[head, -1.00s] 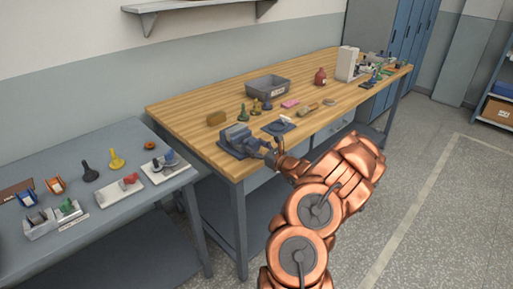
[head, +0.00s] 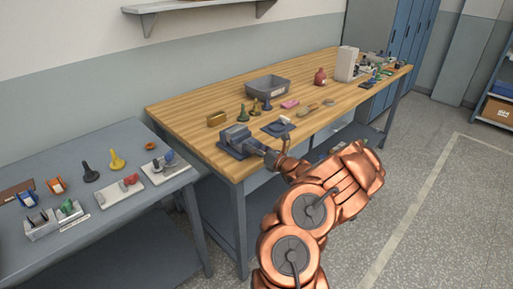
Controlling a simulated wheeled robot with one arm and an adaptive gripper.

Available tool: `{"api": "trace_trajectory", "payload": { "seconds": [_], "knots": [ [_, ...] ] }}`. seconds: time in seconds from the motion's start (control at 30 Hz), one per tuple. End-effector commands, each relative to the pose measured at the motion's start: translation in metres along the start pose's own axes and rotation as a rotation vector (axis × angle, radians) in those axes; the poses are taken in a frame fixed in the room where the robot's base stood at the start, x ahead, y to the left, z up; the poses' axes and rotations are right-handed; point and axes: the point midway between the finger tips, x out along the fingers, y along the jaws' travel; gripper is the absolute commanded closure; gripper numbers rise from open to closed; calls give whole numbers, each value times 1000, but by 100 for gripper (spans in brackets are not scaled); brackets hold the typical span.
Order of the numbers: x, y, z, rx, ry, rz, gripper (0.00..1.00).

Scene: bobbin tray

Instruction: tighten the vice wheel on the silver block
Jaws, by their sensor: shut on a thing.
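The blue-grey vice (head: 236,140) stands on its dark base plate at the near left corner of the wooden bench. My gripper (head: 271,158) is at the right, front side of the vice, where the wheel sits, and is shut on the wheel. The gripper and wrist cover most of the wheel, so its turn cannot be read. The silver block cannot be made out between the jaws at this size.
A blue mat (head: 277,129) with a small white item lies just right of the vice. A grey side table (head: 85,205) with trays is at left. Open floor lies right.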

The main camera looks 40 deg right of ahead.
Motion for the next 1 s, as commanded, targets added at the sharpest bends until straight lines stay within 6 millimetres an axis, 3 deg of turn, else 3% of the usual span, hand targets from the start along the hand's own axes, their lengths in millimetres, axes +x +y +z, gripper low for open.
{"api": "trace_trajectory", "payload": {
  "seconds": [0.4, 0.87, 0.9, 1.0],
  "knots": [
    [0, -1, 1, 177, -1, -2, 75],
    [-1, -2, 0, 195, -1, -3, 75],
    [-1, -2, 0, 195, -1, -3, 39],
    [0, -2, 0, 194, -1, -3, 29]
  ]
}}
